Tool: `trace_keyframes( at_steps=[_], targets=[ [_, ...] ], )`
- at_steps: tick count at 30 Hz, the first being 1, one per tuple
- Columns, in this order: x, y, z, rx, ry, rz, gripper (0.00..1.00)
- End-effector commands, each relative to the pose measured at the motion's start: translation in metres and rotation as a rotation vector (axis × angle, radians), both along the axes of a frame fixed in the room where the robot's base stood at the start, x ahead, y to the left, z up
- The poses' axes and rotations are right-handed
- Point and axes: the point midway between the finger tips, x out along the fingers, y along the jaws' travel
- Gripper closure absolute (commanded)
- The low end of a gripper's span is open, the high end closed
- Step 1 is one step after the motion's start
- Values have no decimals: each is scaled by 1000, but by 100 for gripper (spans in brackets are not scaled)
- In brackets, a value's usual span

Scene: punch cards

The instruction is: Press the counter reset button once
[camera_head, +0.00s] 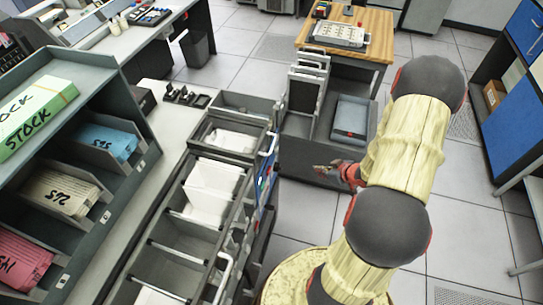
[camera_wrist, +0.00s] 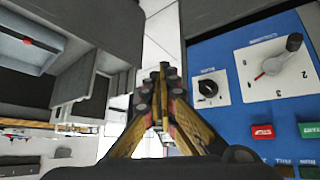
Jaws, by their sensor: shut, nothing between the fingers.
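My gripper (camera_head: 345,174) is shut and empty, just right of the card machine's blue control panel (camera_head: 267,172). In the wrist view my gripper's fingertips (camera_wrist: 160,78) meet at the left edge of the blue panel (camera_wrist: 222,110), apart from its controls as far as I can tell. The panel carries a small black knob (camera_wrist: 208,88) on a white plate, a larger dial with a red pointer (camera_wrist: 270,67), a red button (camera_wrist: 262,131) and a green button (camera_wrist: 308,130). More controls are cut off at the lower right. The labels are too small to read, so I cannot tell which button resets the counter.
The machine's row of card trays (camera_head: 180,235) lies left of the panel. A grey open box with a blue tray (camera_head: 350,117) stands behind my gripper. A wooden table (camera_head: 374,27) is farther back. Tiled floor (camera_head: 455,215) is clear at the right.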

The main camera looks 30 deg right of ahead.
Motion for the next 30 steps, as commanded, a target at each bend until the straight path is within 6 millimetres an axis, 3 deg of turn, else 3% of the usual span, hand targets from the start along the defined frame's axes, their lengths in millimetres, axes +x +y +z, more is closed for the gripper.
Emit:
trace_keyframes(
  at_steps=[3,10,23,30],
  targets=[
    [20,11,20,21,-98,58,100],
    [35,25,42,59,-196,90,100],
    [37,26,43,64,-201,87,100],
    [52,39,42,63,-201,89,100]
  ],
)
